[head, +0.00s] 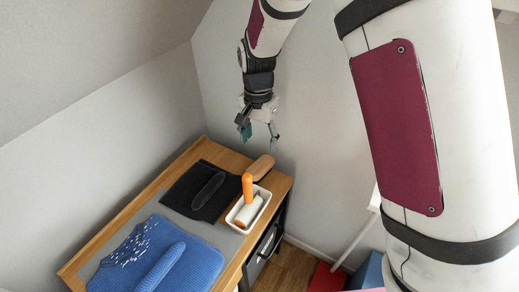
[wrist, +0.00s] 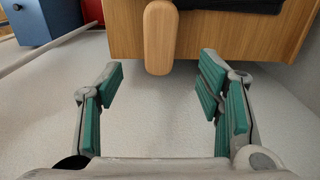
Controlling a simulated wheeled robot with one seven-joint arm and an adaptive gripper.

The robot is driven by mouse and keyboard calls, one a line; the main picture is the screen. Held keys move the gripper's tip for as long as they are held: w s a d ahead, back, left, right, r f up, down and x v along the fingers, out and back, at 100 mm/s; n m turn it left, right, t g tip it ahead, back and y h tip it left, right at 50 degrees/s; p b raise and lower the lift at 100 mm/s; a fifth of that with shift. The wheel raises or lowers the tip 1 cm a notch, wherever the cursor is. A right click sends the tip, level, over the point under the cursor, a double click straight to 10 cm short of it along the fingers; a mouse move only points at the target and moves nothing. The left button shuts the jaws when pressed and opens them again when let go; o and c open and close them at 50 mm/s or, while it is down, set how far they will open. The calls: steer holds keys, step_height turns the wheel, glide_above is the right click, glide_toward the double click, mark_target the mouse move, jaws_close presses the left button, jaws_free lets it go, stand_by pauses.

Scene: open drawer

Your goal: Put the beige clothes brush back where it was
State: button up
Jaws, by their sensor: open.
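The beige clothes brush (head: 261,166) lies at the back end of the wooden table, beyond the white tray. Its rounded end (wrist: 160,38) sticks out past the table edge in the wrist view, upper middle. Its other end is out of the wrist view. My gripper (head: 257,134) is open and empty, above the back of the table in the head view. In the wrist view its green-padded fingers (wrist: 161,88) are spread wide, and the brush's end appears beyond the gap between them, apart from both.
A white tray (head: 236,222) holds an orange-handled roller (head: 247,187). A folded black cloth (head: 180,187) bears a dark elongated item (head: 208,190). A blue garment (head: 205,262) bears a blue elongated item (head: 162,268). A blue box (wrist: 43,20) stands on the floor. Walls border the table.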

steer(key=s+d+r+n+y, duration=0.1)
steer(key=s+d+r+n, duration=0.1)
steer(key=s+d+r, duration=0.45)
steer(key=s+d+r+n, duration=0.1)
steer(key=s+d+r, duration=0.3)
steer(key=s+r, duration=0.55)
steer(key=s+d+r+n, duration=0.1)
steer(key=s+d, duration=0.2)
steer(key=s, duration=0.5)
steer(key=s+d+r+n+t, duration=0.1)
steer(key=s+d+r+n, duration=0.1)
steer(key=s, duration=0.7)
steer(key=shift+s+d+r+n+t+h, duration=0.15)
steer(key=shift+d+r+n+t+h, duration=0.15)
steer(key=shift+d+h, duration=0.1)
steer(key=shift+r, duration=0.15)
step_height(320, 180, up, 12)
steer(key=t+p, duration=0.2)
steer(key=p, duration=0.9)
steer(key=shift+d, duration=0.2)
